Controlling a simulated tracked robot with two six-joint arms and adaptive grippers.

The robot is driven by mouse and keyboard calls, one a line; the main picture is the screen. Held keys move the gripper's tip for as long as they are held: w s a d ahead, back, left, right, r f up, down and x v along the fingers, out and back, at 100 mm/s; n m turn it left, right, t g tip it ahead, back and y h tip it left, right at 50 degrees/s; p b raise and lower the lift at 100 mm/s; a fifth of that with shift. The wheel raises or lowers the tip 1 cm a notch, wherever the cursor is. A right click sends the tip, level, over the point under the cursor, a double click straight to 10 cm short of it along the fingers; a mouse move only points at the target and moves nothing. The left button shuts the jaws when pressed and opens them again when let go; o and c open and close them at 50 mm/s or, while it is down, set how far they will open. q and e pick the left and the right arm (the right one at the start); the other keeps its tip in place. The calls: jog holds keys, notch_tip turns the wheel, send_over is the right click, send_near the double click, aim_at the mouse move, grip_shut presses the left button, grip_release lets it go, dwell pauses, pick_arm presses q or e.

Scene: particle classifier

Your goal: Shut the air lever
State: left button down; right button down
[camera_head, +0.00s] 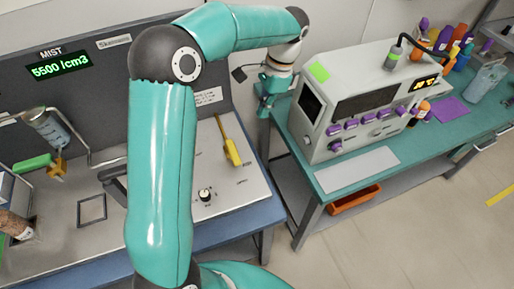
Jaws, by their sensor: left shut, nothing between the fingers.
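A yellow lever (229,140) lies on the light panel of the mist unit, slanting down to the right to its thick yellow end. A second lever with a green handle (33,164) sits on a yellow valve at the left. I cannot read a label that tells which one is the air lever. My left arm rises through the middle of the view and bends right. My left gripper (264,108) is shut and empty, up and to the right of the yellow lever and apart from it. My right gripper is not in view.
The dark back panel shows a green MIST readout (60,67). A black knob (205,194) sits below the yellow lever. A grey instrument (355,100) with purple knobs stands on the teal bench (300,147) at right. My arm hides part of the mist unit.

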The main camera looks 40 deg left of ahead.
aim_at(233, 154)
pick_arm(q)
jog(key=f+b, duration=0.1)
jog(key=f, duration=0.1)
jog(key=f+b, duration=0.4)
jog(key=shift+w+d, duration=0.15)
jog(key=shift+w, duration=0.15)
jog(key=shift+r, duration=0.1)
jog(key=s+f, duration=0.1)
jog(key=f, duration=0.2)
jog(key=s+a+f+p, duration=0.1)
jog(key=s+f, duration=0.1)
jog(key=f, duration=0.1)
jog(key=s+a+f, duration=0.1)
jog(key=s+f, duration=0.1)
jog(key=f, duration=0.1)
jog(key=shift+a+f+p, duration=0.2)
jog(key=shift+f+p, duration=0.05)
jog(key=shift+p, duration=0.1)
jog(key=shift+s+a, duration=0.15)
jog(key=shift+s, duration=0.15)
jog(key=shift+s+a+f, duration=0.1)
